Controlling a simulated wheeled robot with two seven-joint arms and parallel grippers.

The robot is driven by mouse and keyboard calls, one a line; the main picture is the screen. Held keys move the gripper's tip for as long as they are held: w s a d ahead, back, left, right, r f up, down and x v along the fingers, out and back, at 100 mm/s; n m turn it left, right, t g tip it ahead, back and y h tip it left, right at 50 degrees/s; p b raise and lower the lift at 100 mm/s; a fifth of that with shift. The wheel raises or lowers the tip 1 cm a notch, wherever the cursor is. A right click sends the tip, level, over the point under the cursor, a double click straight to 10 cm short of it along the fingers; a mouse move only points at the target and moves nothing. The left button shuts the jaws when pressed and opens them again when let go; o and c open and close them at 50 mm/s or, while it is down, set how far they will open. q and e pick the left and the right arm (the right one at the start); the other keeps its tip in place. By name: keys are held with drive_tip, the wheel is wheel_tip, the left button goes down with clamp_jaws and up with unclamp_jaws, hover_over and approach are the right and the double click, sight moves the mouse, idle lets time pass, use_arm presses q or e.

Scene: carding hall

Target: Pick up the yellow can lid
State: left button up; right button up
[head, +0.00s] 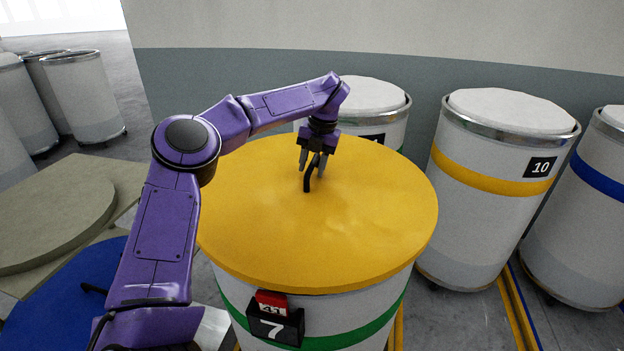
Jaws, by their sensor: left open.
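The yellow can lid (350,227) is a large round disc lying on top of a white can (330,317) with a green band. A black handle (307,183) stands up from the lid's middle. My left gripper (313,172) points down from the purple arm, right at the handle. Its fingers are open, with the handle's upper part between or just in front of them; I cannot tell exactly which. My right gripper is not in view.
A number plate with 7 (275,325) hangs on the can's front. A yellow-banded can (492,185) marked 10, a blue-banded can (585,210) and another can (375,100) stand close behind and right. A blue lid (62,300) with a handle lies at lower left.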

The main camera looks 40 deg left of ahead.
use_arm(q)
drive_tip(key=shift+s+r, duration=0.15)
drive_tip(key=shift+s, duration=0.1)
drive_tip(key=shift+c, duration=0.3)
drive_tip(key=shift+s+d+r, duration=0.1)
drive_tip(key=c, duration=0.5)
drive_tip(key=shift+d, duration=0.1)
clamp_jaws()
drive_tip(key=shift+w, duration=0.25)
